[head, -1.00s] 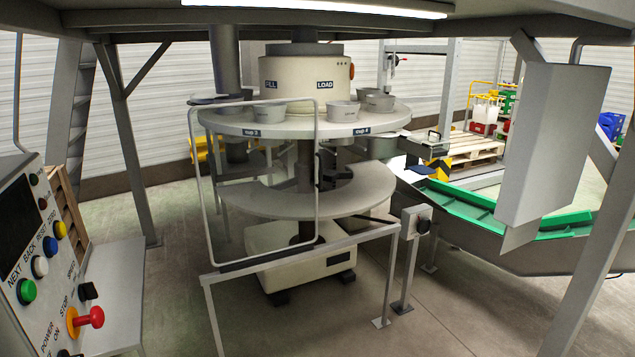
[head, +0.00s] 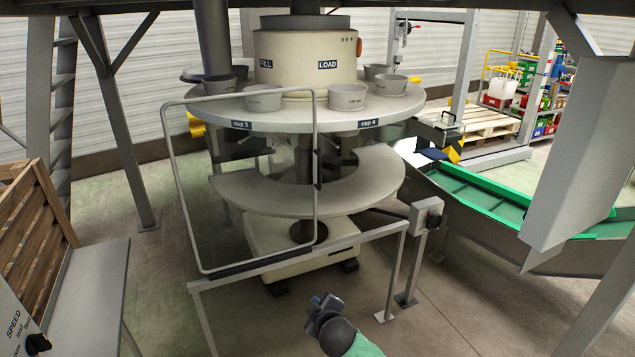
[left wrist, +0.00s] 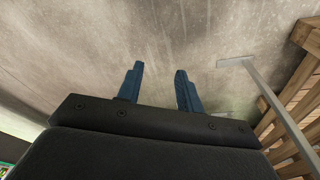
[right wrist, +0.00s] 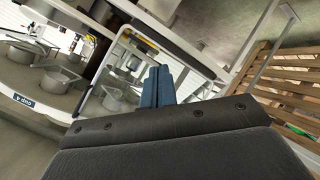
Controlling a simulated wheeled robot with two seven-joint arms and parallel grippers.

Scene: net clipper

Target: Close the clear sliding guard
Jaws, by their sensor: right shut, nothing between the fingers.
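The clear sliding guard (head: 180,190) is a see-through panel in a rounded pale frame. In the head view it stands upright on a grey rail (head: 290,258), in front of the left part of the round machine (head: 306,112); the right part of the rail has no panel over it. The guard's frame also shows in the right wrist view (right wrist: 172,40). My right gripper (head: 318,300) is at the bottom of the head view, low and in front of the rail, apart from the guard; its fingers are together and empty. My left gripper (left wrist: 158,85) shows only in its wrist view, fingers apart, with bare floor beyond.
A grey switch box on a post (head: 426,215) stands at the rail's right end. A green-lined conveyor (head: 480,200) and a hanging grey box (head: 572,150) are on the right. A wooden crate (head: 30,215) and a grey shelf (head: 90,285) are at left.

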